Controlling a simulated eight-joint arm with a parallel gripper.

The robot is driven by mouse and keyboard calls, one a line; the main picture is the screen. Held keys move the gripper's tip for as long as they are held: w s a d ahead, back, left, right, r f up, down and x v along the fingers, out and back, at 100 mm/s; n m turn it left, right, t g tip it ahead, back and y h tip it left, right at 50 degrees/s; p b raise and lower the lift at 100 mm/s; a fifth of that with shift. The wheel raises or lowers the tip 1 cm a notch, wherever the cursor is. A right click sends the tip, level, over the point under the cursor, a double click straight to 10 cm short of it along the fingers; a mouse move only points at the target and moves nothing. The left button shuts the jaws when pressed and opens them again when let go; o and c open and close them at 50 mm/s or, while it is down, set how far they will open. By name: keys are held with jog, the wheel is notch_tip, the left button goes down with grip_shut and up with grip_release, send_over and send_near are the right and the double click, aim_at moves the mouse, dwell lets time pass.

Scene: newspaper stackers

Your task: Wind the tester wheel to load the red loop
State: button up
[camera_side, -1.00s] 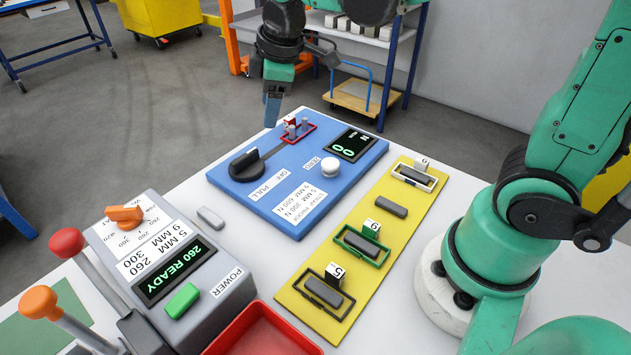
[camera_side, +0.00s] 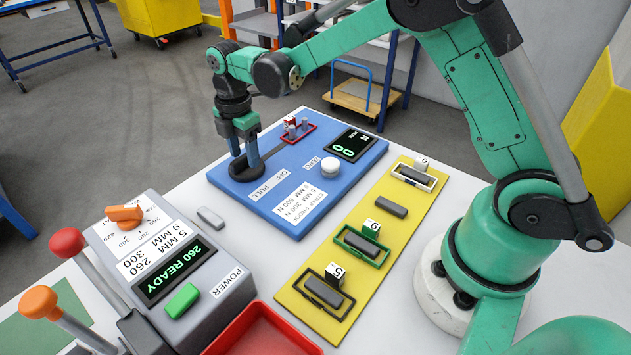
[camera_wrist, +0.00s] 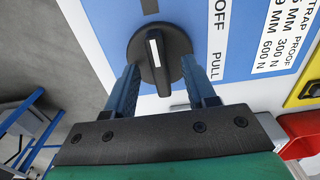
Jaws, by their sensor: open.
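The tester wheel is a round black knob with a raised bar grip (camera_side: 246,176), on the left end of the blue strap-proof tester (camera_side: 217,177). In the wrist view the knob (camera_wrist: 178,42) shows a white mark, with OFF and PULL printed beside it. The red loop (camera_side: 313,127) lies around grey pegs at the tester's far end. The tester display (camera_side: 350,144) reads 0. My gripper (camera_side: 246,160) points down over the knob. In the wrist view its open fingers (camera_wrist: 160,76) stand on both sides of the bar, with gaps; their tips partly cover the disc.
A white zero button (camera_side: 330,166) sits on the tester. A yellow board (camera_side: 325,270) with black, green and white framed slots lies to the right. A grey sealer unit (camera_side: 200,310) reading 260 READY, with levers, and a red tray (camera_side: 265,330) are in front.

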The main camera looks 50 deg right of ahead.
jog(key=shift+f, duration=0.15)
grip_shut()
jog(key=shift+m, duration=0.3)
jog(key=m, duration=0.4)
jog(key=shift+m, duration=0.3)
jog(key=m, duration=0.4)
jog(key=shift+m, duration=0.3)
jog(key=m, duration=0.4)
jog(key=shift+m, duration=2.5)
